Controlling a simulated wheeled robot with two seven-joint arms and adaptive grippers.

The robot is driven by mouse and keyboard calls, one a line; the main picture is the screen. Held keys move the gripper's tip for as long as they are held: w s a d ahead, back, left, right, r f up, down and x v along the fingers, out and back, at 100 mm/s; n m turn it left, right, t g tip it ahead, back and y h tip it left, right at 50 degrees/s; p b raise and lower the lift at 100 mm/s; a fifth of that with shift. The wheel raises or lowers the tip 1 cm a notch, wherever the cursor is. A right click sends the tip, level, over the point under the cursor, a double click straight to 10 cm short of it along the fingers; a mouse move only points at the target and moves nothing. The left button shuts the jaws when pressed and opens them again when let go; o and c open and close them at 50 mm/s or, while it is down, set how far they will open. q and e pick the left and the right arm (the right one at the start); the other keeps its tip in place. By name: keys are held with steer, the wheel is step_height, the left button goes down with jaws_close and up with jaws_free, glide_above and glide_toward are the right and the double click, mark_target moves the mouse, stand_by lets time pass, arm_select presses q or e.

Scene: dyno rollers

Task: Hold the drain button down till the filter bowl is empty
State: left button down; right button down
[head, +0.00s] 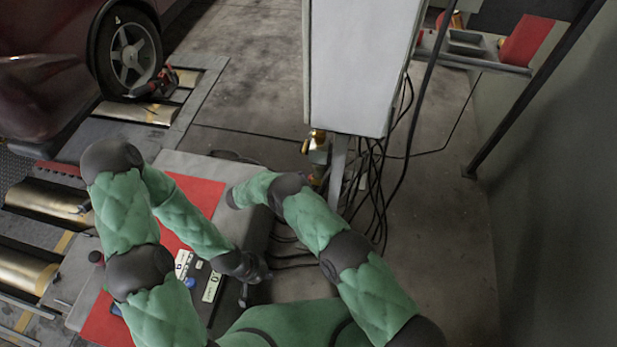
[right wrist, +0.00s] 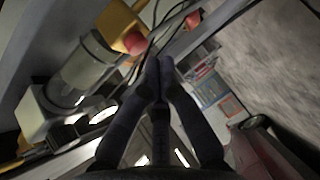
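The red drain button (right wrist: 130,42) sits on a yellow housing (right wrist: 118,20) in the right wrist view. My right gripper (right wrist: 158,70) is shut and empty there, its fingertips just below and right of the button; I cannot tell whether they touch it. A pale cylindrical bowl (right wrist: 85,72), apparently the filter bowl, is to the left; its fill level is unclear. In the head view, brass fittings (head: 318,140) show under the grey cabinet, and my right gripper is not clearly seen. My left gripper (head: 252,282) is beside a console; its fingers are too small to judge.
The grey cabinet (head: 362,65) stands above the fittings, with black cables (head: 378,185) hanging beside it. The console (head: 210,280) has labels and a blue button. A car wheel (head: 130,52) is at upper left, near brass rollers (head: 25,270). The floor at right is clear.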

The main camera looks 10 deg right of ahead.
steer(key=shift+s+d, duration=0.15)
steer(key=shift+d, duration=0.25)
steer(key=shift+s+d+p, duration=0.1)
steer(key=shift+d+p, duration=0.25)
steer(key=shift+d, duration=0.05)
stand_by(2.5)
stand_by(1.6)
steer(key=shift+w+a+b, duration=0.25)
steer(key=shift+a+b, duration=0.55)
steer(key=shift+b, duration=0.15)
steer(key=shift+a, duration=0.1)
